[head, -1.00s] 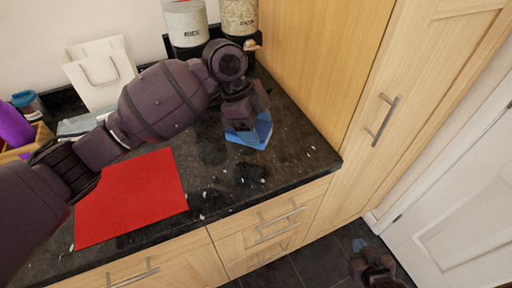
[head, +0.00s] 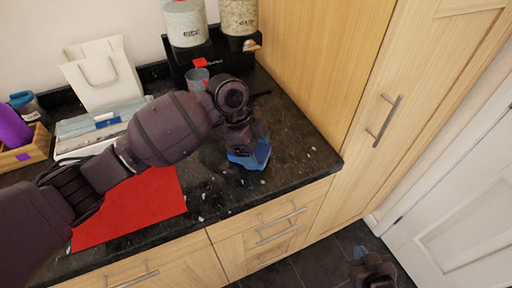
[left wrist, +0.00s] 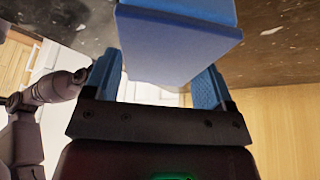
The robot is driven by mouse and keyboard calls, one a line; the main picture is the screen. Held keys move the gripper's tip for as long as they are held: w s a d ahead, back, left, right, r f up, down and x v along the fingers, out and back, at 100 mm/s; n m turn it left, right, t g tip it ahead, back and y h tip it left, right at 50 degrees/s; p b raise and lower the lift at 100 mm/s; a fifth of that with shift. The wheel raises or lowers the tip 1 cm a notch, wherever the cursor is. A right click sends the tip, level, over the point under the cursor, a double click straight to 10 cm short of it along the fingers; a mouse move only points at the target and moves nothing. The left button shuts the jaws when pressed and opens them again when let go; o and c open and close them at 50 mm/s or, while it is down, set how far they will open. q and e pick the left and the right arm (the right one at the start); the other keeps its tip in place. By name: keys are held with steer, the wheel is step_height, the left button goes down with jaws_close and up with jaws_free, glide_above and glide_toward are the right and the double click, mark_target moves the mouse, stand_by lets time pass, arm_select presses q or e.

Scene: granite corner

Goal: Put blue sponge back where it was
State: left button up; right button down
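The blue sponge (head: 262,154) is at the end of my left gripper (head: 247,150), low over the front right part of the dark counter. In the left wrist view the sponge (left wrist: 180,38) is a large two-tone blue block at the fingertips of my left gripper (left wrist: 160,75). The sponge covers part of the fingertips. I cannot tell whether it touches the counter. My right gripper (head: 372,272) hangs over the floor at the lower right, away from the counter; its fingers are unclear.
A red mat (head: 135,210) lies under my left arm. A white bag (head: 105,72), a tray (head: 85,128) and a wooden box (head: 28,152) are at left. A tall cabinet (head: 330,60) borders the counter's right.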

arm_select(q)
steer(key=shift+o, duration=1.1)
arm_select(e)
steer(key=shift+w+r, duration=0.2)
steer(key=shift+w, duration=0.15)
steer(key=shift+w, duration=0.1)
arm_select(q)
steer(key=shift+r, duration=0.2)
steer(key=v, duration=1.1)
steer(key=shift+a+r+p, duration=0.2)
steer(key=shift+r+p, duration=0.15)
steer(key=shift+p, duration=0.05)
arm_select(e)
steer(key=shift+w+r, duration=0.15)
steer(key=shift+r, duration=0.45)
